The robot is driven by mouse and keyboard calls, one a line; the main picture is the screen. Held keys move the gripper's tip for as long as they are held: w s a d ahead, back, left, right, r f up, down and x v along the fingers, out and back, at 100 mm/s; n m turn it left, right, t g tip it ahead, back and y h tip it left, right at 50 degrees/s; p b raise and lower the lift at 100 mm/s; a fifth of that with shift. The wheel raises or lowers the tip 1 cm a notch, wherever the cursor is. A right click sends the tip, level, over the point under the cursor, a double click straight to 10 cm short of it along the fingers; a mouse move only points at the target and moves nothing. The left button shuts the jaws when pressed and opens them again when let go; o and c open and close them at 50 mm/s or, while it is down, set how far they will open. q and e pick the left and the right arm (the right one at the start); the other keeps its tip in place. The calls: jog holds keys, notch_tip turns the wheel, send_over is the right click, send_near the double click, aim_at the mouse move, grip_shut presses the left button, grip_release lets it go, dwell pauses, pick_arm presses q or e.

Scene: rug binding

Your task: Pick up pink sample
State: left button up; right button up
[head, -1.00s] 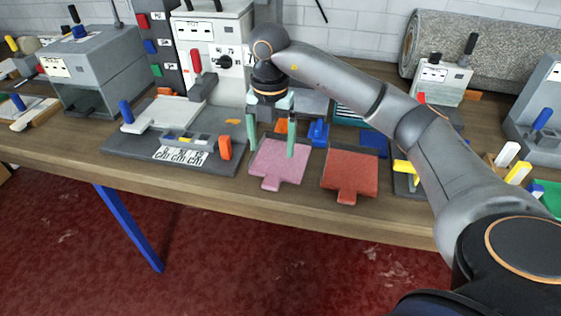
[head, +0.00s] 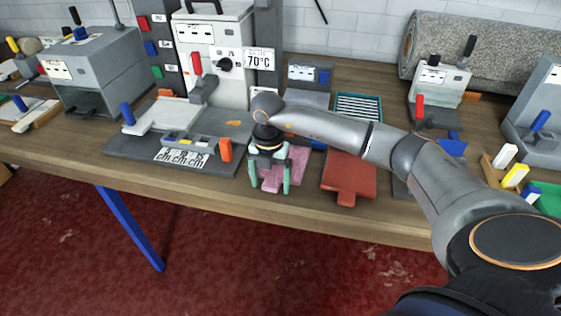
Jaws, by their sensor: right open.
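The pink sample (head: 297,166) is a flat piece with a small tab at its front, lying near the table's front edge. My right gripper (head: 271,190) is open, with its green fingers pointing down over the sample's front tab. The fingers show on either side of the tab. I cannot tell how high they are above the table. The gripper and wrist hide part of the sample. My left gripper is not in view.
A red sample (head: 349,177) of similar shape lies just to the right. A grey board with an orange block (head: 226,150) is close on the left. A rolled grey rug (head: 475,55) lies at the back right.

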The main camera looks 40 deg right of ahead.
grip_shut()
dwell(0.7)
jog(key=shift+r, duration=0.1)
